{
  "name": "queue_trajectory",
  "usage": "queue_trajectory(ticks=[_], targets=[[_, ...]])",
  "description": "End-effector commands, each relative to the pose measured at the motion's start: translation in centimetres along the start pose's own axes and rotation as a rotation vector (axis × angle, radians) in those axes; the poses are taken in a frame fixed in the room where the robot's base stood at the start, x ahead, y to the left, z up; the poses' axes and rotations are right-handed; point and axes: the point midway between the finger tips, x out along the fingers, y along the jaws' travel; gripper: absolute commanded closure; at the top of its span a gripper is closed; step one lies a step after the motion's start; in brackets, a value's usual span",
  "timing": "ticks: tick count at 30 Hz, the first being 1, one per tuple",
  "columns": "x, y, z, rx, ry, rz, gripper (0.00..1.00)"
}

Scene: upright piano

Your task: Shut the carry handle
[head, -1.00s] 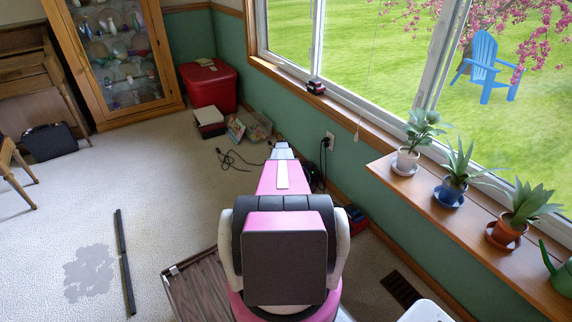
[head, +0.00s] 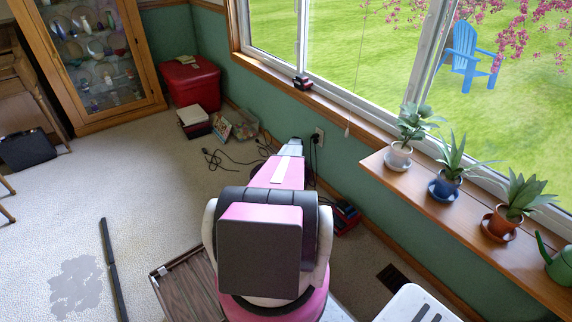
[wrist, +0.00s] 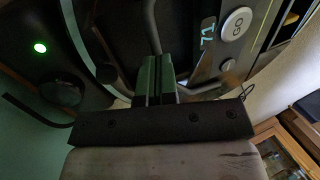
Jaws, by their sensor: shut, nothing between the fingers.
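My gripper (wrist: 155,62) is shut and empty in the wrist view, its two grey-green fingers side by side. Just beyond the tips is a dark device (wrist: 110,30) with a lit green light at its left. A grey curved bar (wrist: 152,25) runs down to the fingertips; it looks like the carry handle, but I cannot tell for sure or whether it touches the fingers. In the head view, my gripper (head: 291,148) is small at the far end of my pink arm, low beside the green wall. My arm hides most of what is around it.
A power outlet (head: 319,136) with a plugged cord is on the wall. Loose black cables (head: 218,160) lie on the carpet, near books and a red bin (head: 190,82). A shelf (head: 470,222) with potted plants juts out at right.

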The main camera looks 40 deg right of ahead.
Motion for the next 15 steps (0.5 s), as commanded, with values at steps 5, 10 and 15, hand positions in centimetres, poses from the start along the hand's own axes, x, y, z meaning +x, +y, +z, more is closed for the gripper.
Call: queue_trajectory(ticks=[5, 10, 15], targets=[[0.73, 0.54, 0.05, 0.000, 0.000, 0.002, 1.00], [1.10, 0.73, 0.07, 0.000, 0.000, 0.003, 1.00], [1.25, 0.79, 0.09, 0.000, 0.000, 0.003, 1.00]])
